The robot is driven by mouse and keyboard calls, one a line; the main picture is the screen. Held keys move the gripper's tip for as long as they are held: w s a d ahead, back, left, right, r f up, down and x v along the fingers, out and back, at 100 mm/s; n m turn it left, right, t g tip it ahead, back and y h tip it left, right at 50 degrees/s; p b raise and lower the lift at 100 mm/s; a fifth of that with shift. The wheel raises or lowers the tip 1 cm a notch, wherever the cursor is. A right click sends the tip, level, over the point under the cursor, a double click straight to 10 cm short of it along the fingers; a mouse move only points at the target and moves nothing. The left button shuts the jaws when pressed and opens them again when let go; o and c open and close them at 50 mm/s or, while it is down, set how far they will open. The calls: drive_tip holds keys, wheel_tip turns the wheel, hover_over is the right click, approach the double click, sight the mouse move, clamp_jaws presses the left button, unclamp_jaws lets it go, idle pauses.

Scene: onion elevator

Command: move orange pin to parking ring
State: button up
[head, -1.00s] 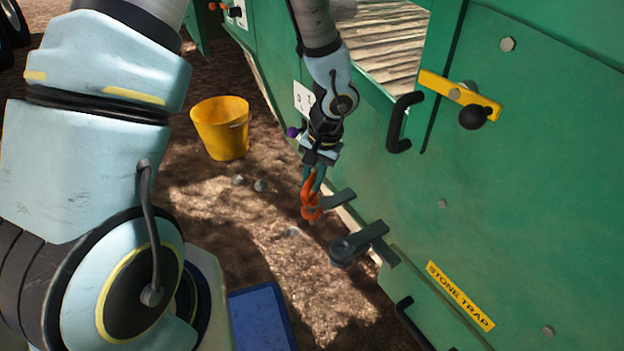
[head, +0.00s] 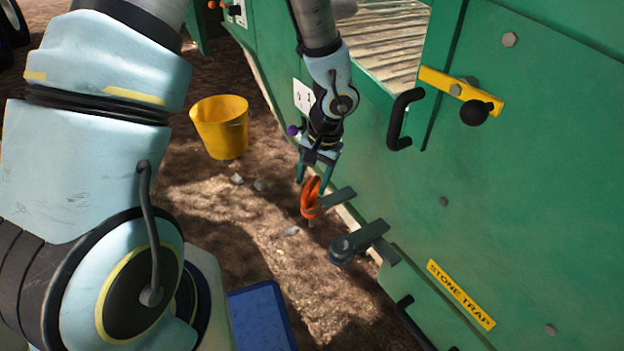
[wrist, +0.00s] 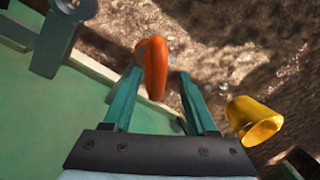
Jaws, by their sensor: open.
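The orange pin (head: 311,197) has a looped orange handle and stands at the end of a dark flat bracket (head: 340,197) on the green machine's lower edge. A short grey tip shows below the handle; whether it sits through a ring there is hidden. My gripper (head: 313,178) is open just above the pin, pointing down. In the wrist view the orange handle (wrist: 153,66) lies between the spread fingertips, nearer the left finger, with a gap to the right one. A second dark bracket with a round ring-like end (head: 343,250) sticks out nearer; I cannot tell which is the parking ring.
The green machine wall (head: 540,190) with a yellow lever (head: 460,93) and black handle (head: 402,119) is to the right. A yellow bucket (head: 221,128) stands on the ground behind. A blue crate (head: 262,318) is in front. Open soil lies left of the brackets.

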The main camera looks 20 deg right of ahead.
wheel_tip(320, 180, up, 7)
drive_tip(key=s+d+p, duration=0.1)
drive_tip(key=p, duration=0.2)
drive_tip(key=shift+r, duration=0.2)
idle(0.4)
